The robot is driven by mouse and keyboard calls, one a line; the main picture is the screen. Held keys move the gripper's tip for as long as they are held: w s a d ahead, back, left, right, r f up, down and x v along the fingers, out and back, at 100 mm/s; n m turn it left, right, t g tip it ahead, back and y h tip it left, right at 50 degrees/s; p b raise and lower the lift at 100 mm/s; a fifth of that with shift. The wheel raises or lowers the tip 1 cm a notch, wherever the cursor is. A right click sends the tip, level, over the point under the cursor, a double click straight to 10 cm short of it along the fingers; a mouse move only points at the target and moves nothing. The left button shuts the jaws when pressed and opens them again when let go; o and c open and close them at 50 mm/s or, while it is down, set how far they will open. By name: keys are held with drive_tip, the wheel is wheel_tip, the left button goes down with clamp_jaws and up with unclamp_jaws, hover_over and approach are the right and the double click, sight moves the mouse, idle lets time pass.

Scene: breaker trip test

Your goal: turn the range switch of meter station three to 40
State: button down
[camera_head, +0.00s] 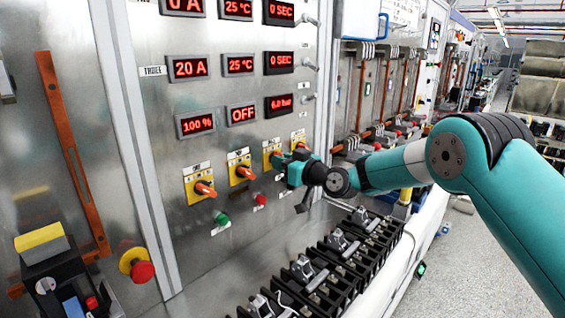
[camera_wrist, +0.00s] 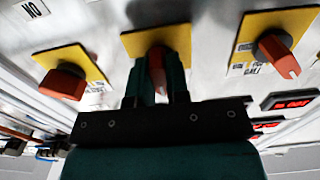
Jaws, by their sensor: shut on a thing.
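The meter station panel marked THREE (camera_head: 152,71) has a row of orange switch knobs on yellow plates. My gripper (camera_head: 283,158) is at the third plate from the left (camera_head: 268,149) and partly covers it. In the wrist view my gripper (camera_wrist: 157,65) is shut on the red-orange knob (camera_wrist: 157,78) of the middle yellow plate (camera_wrist: 130,42), one finger on each side. The plate labels are too small or blurred to read, so I cannot tell its setting.
Free knobs flank the held one: one at left (camera_wrist: 63,83) and one at right (camera_wrist: 274,55) in the wrist view. A green button (camera_head: 222,219) and red button (camera_head: 260,199) sit below. Black breakers (camera_head: 325,265) line the bench. Displays (camera_head: 187,68) read 20 A and OFF.

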drive_tip(key=shift+f+b, duration=0.1)
drive_tip(key=shift+b, duration=0.25)
drive_tip(key=m+b, duration=0.2)
drive_tip(key=m, duration=0.1)
drive_tip(key=shift+f, duration=0.1)
drive_tip(key=m+b, duration=0.2)
drive_tip(key=m, duration=0.3)
drive_tip(key=shift+m, duration=0.4)
drive_tip(key=c, duration=1.1)
unclamp_jaws()
drive_tip(key=shift+s+r, duration=0.1)
drive_tip(key=shift+r, duration=0.1)
